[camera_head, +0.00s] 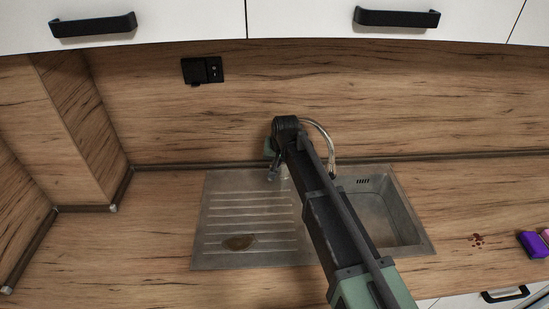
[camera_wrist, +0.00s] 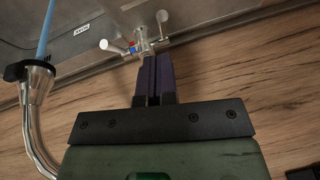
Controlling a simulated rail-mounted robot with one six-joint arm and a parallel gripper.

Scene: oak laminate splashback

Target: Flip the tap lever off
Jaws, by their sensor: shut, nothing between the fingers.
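The chrome tap stands at the back of the steel sink; its curved spout (camera_head: 325,137) shows in the head view. In the wrist view, the spout (camera_wrist: 33,95) is at the left, with a blue stream of water (camera_wrist: 46,30) running from its dark tip. The tap body (camera_wrist: 142,45) has a red and blue mark and two thin levers with pale round ends, one to the left (camera_wrist: 112,47) and one to the upper right (camera_wrist: 162,19). My gripper (camera_wrist: 154,58) is shut and empty, its fingertips close by the tap body; I cannot tell if they touch. My arm hides the tap base in the head view.
The sink has a ribbed drainboard (camera_head: 225,215) with a brown stain (camera_head: 239,243) on the left and a basin (camera_head: 375,215) on the right. A purple sponge-like item (camera_head: 532,244) and red spots (camera_head: 477,240) are on the worktop at right. Cupboards (camera_head: 300,20) hang above.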

